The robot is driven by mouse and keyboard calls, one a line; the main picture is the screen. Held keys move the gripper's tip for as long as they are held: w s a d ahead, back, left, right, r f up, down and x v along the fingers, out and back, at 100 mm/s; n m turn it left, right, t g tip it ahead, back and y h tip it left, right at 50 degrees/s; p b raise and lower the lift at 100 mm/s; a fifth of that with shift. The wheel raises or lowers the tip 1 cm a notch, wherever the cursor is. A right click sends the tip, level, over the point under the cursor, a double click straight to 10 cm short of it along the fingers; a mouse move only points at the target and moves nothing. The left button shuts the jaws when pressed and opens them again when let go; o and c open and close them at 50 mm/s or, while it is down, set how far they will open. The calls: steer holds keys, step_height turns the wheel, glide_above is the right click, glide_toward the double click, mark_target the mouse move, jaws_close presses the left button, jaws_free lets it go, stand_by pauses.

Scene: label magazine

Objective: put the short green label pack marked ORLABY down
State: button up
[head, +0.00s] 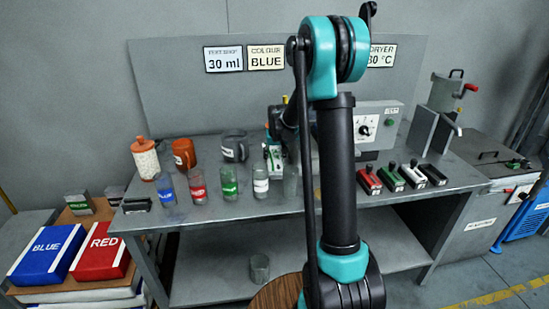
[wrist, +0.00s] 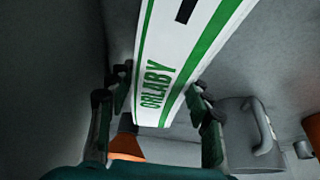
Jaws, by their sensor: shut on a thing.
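The ORLABY label pack (wrist: 180,55) is white with green stripes and green lettering. In the wrist view it stands between the two fingers of my gripper (wrist: 160,95), which is shut on it. Its upper end runs out of the picture. In the head view a small white and green part of the pack (head: 275,158) shows over the back of the bench, left of my arm. My arm hides much of the gripper there. I cannot tell whether the pack touches the bench.
On the bench (head: 420,205) stand a dark grey mug (head: 235,146), a brown mug (head: 184,153), an orange-lidded jar (head: 146,158) and several labelled glasses (head: 229,182). Coloured stamp-like blocks (head: 391,178) and a control box (head: 366,125) are on the right. The mug also shows in the wrist view (wrist: 243,135).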

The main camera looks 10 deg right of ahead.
steer(key=shift+a+f, duration=0.1)
steer(key=shift+f, duration=0.1)
steer(key=o, duration=1.4)
steer(key=shift+f, duration=0.1)
